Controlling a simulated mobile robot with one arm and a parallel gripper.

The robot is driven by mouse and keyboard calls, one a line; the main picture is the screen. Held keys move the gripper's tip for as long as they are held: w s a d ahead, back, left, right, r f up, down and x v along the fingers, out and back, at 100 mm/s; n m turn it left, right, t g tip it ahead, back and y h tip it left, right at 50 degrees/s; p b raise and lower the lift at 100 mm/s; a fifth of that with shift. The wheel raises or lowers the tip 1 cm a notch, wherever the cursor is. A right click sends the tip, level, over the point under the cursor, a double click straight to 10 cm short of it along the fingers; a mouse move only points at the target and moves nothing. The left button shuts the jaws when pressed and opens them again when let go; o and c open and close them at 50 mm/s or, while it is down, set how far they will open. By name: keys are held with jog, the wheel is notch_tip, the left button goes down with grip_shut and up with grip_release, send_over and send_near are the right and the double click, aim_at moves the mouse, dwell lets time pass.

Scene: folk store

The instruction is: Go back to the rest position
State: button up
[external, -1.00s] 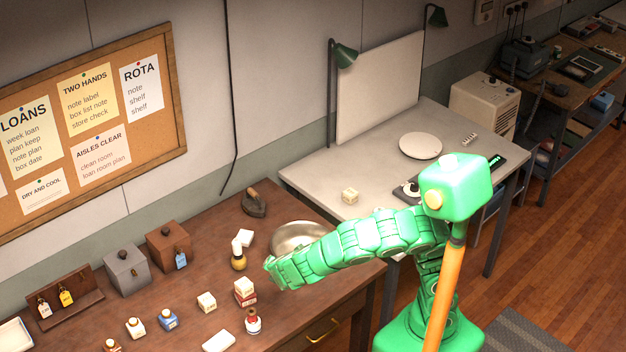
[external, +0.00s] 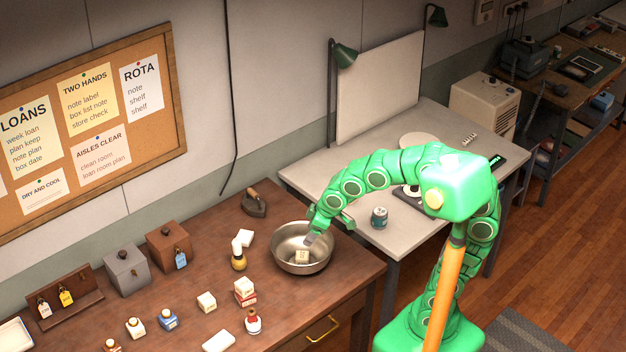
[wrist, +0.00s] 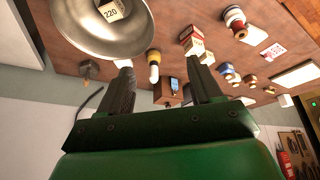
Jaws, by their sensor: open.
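My gripper (external: 314,236) is above the metal bowl (external: 327,256) in the external view. In the wrist view my gripper (wrist: 158,62) has its two dark fingers spread apart, with nothing held between them. A small pale block (external: 302,257) lies inside the bowl. In the wrist view the bowl (wrist: 75,35) is at the upper left, and the block (wrist: 111,11) in it shows the number 220. My arm bends over the grey table and hides part of it.
The brown desk (external: 270,305) holds a yellow-and-black bottle (external: 238,259), stacked boxes (external: 244,291), a red-topped bottle (external: 252,321) and an old iron (external: 254,203).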

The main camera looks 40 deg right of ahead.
jog(key=s+d+f+m+g+h, duration=0.1)
jog(key=s+d+f+m+g, duration=0.2)
jog(key=s+d, duration=0.7)
jog(key=s+d+f+m+g+h, duration=0.1)
jog(key=s+d+f+m+g, duration=0.2)
jog(key=s+d, duration=0.7)
jog(key=shift+s+f+m, duration=0.2)
jog(key=shift+f+m, duration=0.15)
jog(key=shift+m, duration=0.15)
